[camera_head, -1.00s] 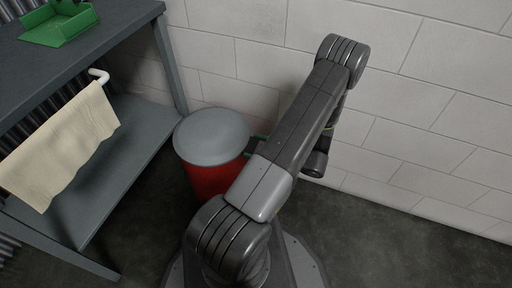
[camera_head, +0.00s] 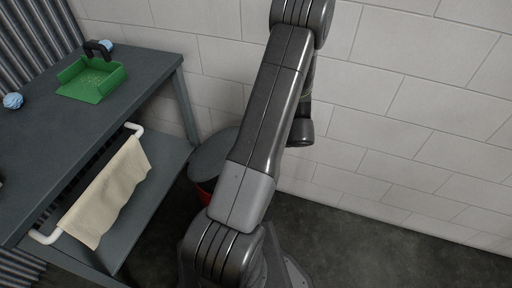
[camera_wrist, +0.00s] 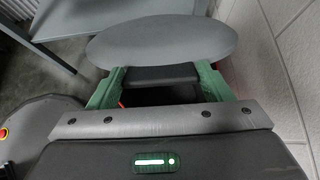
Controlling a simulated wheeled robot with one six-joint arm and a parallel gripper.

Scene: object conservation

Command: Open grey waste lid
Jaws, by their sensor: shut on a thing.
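The round grey waste lid (camera_head: 210,158) is on the red bin (camera_head: 205,192), left of my arm in the head view; my arm covers part of both. I cannot tell from here whether the lid is lifted off the rim. In the wrist view the lid (camera_wrist: 165,38) fills the upper middle as a wide grey oval. My gripper (camera_wrist: 161,70) has its green fingers at both ends of a dark handle (camera_wrist: 150,77) at the lid's near edge, and is shut on it. In the head view my gripper is hidden behind my arm.
A dark grey workbench (camera_head: 130,112) with a lower shelf stands left of the bin. It bears a green dustpan-like tray (camera_head: 92,80) and a blue ball (camera_head: 13,101). A beige towel (camera_head: 108,195) hangs on its white rail. A white block wall (camera_head: 400,110) is close behind and right.

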